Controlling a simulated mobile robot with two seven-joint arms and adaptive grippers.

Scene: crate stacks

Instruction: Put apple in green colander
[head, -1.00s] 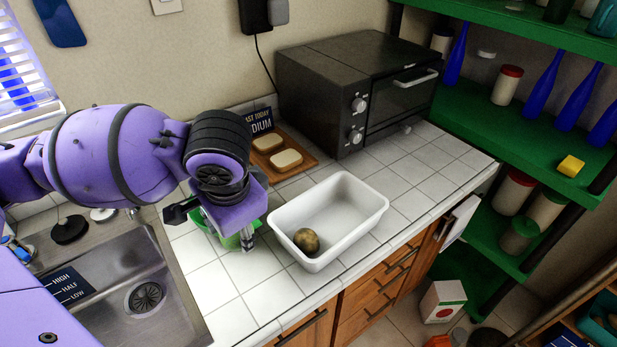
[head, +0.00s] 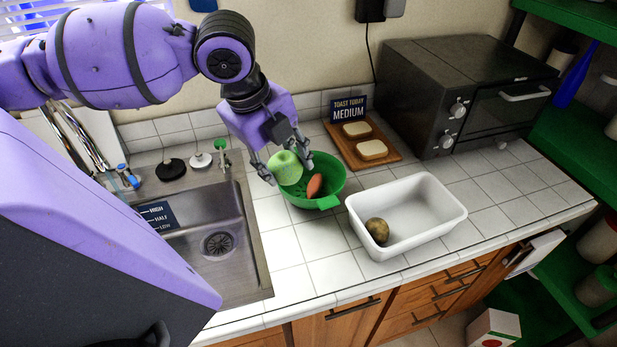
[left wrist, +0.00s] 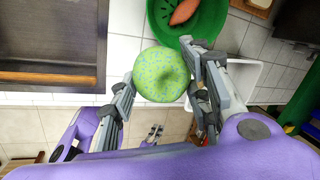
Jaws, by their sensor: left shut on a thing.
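My left gripper (head: 288,170) is shut on the green apple (head: 286,166) and holds it at the left side of the green colander (head: 329,172), overlapping its rim in the head view. In the left wrist view the speckled apple (left wrist: 161,74) sits between the two fingers of the left gripper (left wrist: 163,90). The colander (left wrist: 205,18) shows just beyond it there. An orange carrot-like item (head: 314,186) lies in the colander. I cannot tell the apple's exact height above the colander. My right gripper is not in view.
A white bin (head: 442,229) with a brown potato-like item (head: 377,230) stands right of the colander. A sink (head: 180,262) lies to the left. A wooden board (head: 382,160) with two bread slices and a toaster oven (head: 425,100) stand behind.

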